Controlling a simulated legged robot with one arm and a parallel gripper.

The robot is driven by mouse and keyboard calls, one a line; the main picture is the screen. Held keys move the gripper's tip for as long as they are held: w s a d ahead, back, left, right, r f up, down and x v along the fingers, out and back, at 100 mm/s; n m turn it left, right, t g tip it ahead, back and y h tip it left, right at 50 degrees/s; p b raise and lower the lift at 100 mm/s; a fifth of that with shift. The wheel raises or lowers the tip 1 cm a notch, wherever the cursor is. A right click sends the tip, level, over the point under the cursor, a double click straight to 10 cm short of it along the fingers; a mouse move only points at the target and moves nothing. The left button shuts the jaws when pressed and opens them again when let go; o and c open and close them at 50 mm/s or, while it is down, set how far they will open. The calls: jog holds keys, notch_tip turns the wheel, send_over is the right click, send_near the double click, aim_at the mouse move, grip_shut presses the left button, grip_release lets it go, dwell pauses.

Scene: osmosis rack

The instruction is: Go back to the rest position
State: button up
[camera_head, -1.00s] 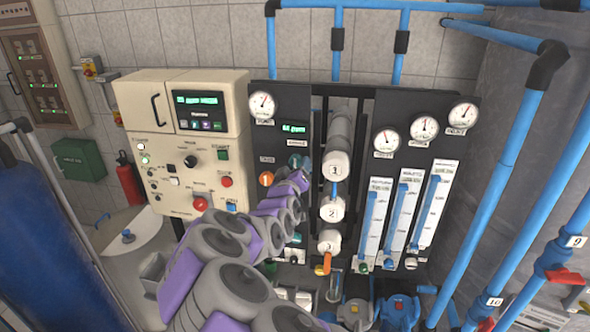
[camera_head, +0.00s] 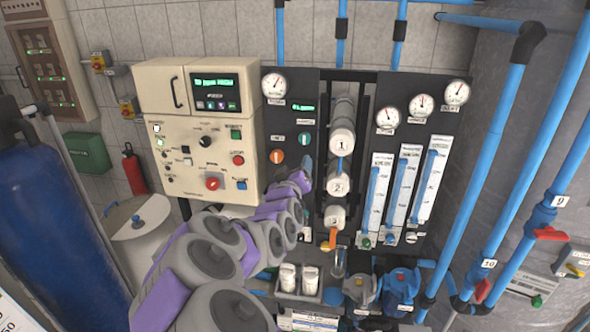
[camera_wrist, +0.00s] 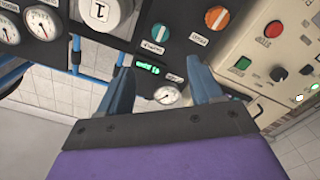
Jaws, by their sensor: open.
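My gripper (camera_wrist: 157,66) is open and empty in the wrist view, its two blue-grey fingers spread apart. Between and beyond them are a small green display (camera_wrist: 147,68) and a round gauge (camera_wrist: 167,95) on the black panel. A teal knob (camera_wrist: 178,19) and an orange knob (camera_wrist: 216,19) lie beyond the fingertips, not gripped. In the head view my purple and grey arm reaches up from the bottom to the black rack panel (camera_head: 290,103). My gripper end (camera_head: 304,172) is near the panel, below the orange knob (camera_head: 277,156) and teal knob (camera_head: 305,139); its fingers are hard to make out there.
A cream control box (camera_head: 200,130) stands left of the panel. Numbered white cylinders (camera_head: 341,145) and flow meters (camera_head: 401,190) are to the right. Blue pipes (camera_head: 490,170) run down the right side. A blue tank (camera_head: 45,210) is at left. Small cups (camera_head: 288,277) stand below the panel.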

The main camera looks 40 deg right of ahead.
jog(key=s+a+f+g+y+b, duration=0.2)
jog(key=s+a+f+y, duration=0.25)
jog(key=a, duration=0.45)
jog(key=s+a+f+g+y+b, duration=0.1)
jog(key=s+a+f+g+y, duration=0.2)
jog(key=s+a+f, duration=0.45)
jog(key=s+a+f+g+y+b, duration=0.2)
jog(key=s+a+f+y, duration=0.15)
jog(key=a, duration=0.75)
jog(key=s+a+f+n+g+y+b, duration=0.1)
jog(key=s+a+g, duration=0.2)
jog(key=s, duration=0.7)
jog(key=s+a+f+n+g+y+b, duration=0.1)
jog(key=s+a+f+n+g, duration=0.1)
jog(key=s, duration=0.8)
jog(key=shift+s+a+f+g+y, duration=0.35)
jog(key=shift+a+g, duration=0.35)
jog(key=shift+a, duration=0.4)
